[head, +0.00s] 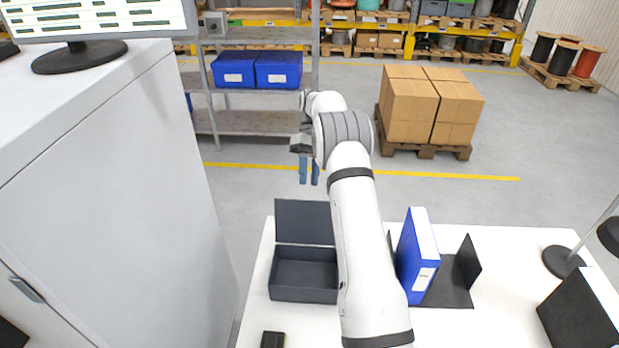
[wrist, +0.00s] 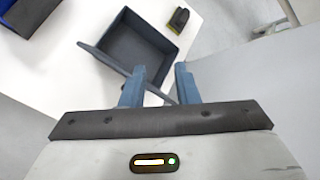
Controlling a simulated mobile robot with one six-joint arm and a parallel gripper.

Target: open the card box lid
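The dark grey card box (head: 304,275) stands on the white table, its inside in view and empty. Its lid (head: 304,222) stands up along the far edge, so the box is open. My gripper (head: 309,171) is above and beyond the lid, its blue fingers pointing down with a gap between them. In the wrist view, the gripper (wrist: 160,85) is open. The open box (wrist: 137,42) lies beyond the fingers there, and the lid (wrist: 105,58) shows nearly edge-on, running behind them. I cannot tell whether a finger touches the lid. My arm covers the box's right side in the head view.
A blue binder (head: 415,255) stands by a black bookend (head: 466,270) right of my arm. A small dark object (head: 272,340) lies in front of the box. A lamp base (head: 565,262) is at the right. A tall grey cabinet (head: 120,190) stands at the left.

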